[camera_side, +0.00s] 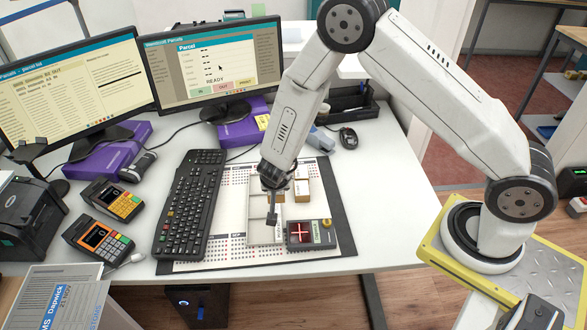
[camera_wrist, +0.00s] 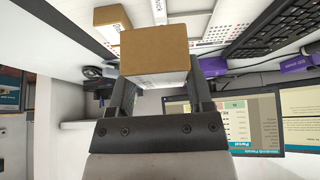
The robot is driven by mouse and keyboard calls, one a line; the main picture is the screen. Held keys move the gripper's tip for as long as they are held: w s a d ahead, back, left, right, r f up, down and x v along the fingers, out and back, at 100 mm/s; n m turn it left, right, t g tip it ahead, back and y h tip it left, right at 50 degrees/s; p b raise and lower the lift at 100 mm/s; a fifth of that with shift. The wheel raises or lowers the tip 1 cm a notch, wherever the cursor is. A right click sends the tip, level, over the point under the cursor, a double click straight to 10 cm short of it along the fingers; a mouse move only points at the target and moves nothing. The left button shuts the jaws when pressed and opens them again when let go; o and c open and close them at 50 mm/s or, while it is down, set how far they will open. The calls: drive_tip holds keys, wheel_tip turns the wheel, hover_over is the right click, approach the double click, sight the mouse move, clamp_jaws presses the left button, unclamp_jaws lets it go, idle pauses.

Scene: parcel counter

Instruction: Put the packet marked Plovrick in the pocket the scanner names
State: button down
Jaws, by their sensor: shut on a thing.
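My gripper (camera_wrist: 163,92) is shut on a brown packet (camera_wrist: 155,45) in the wrist view. A white label shows on its lower face, too small to read. I cannot read the name Plovrick anywhere.
A second brown packet (camera_wrist: 110,18) shows behind in the wrist view. The right monitor (camera_side: 215,60) reads Parcel and READY. Two card terminals (camera_side: 98,238) stand left; a mouse (camera_side: 347,137) lies at the back.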

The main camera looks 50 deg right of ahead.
hover_over(261, 202)
drive_tip(key=s+a, duration=0.1)
drive_tip(key=s, duration=0.1)
drive_tip(key=shift+a+f, duration=0.15)
drive_tip(key=shift+f, duration=2.8)
drive_tip(key=shift+w+f, duration=0.1)
drive_tip(key=shift+w+f, duration=0.25)
drive_tip(key=shift+f, duration=1.5)
drive_tip(key=shift+f, duration=0.15)
drive_tip(key=shift+c, duration=1.4)
unclamp_jaws()
drive_tip(key=shift+r, duration=0.2)
